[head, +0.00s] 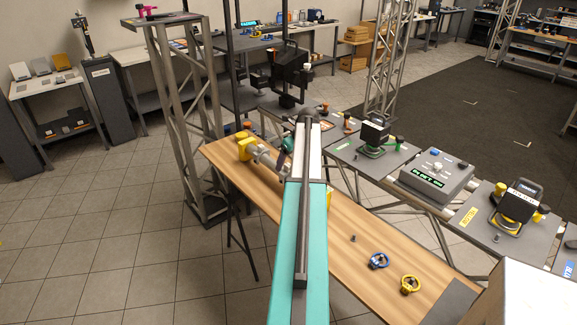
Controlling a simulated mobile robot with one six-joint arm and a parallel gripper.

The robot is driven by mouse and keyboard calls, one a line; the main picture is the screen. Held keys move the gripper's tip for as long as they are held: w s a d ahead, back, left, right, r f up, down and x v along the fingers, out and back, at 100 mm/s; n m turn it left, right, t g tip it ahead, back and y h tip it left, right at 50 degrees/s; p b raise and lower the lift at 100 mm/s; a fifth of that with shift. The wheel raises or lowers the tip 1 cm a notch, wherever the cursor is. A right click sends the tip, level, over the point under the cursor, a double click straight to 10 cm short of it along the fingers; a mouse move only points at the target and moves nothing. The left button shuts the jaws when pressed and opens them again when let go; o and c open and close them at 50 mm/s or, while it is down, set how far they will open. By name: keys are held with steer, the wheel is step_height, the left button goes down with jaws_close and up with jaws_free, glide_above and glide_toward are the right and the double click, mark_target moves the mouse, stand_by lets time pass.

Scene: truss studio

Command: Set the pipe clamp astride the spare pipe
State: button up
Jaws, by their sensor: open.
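A short grey pipe (264,156) lies at the far left end of the wooden bench, its left end at a yellow block (245,149); it looks like the spare pipe. My teal arm crosses the middle of the view and covers the pipe's right part. A small yellow piece (330,196) shows just right of my arm; I cannot tell what it belongs to. I cannot make out the pipe clamp for sure, and it may be hidden behind my arm. My gripper's fingers do not show; my arm's own links hide that spot.
Behind are grey tables with a control box (437,176) and stage lights. A truss tower (185,120) stands at left.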

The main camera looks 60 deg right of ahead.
steer(key=b+v, duration=0.2)
steer(key=v, duration=0.8)
steer(key=shift+r, duration=0.4)
steer(key=shift+w+a, duration=0.1)
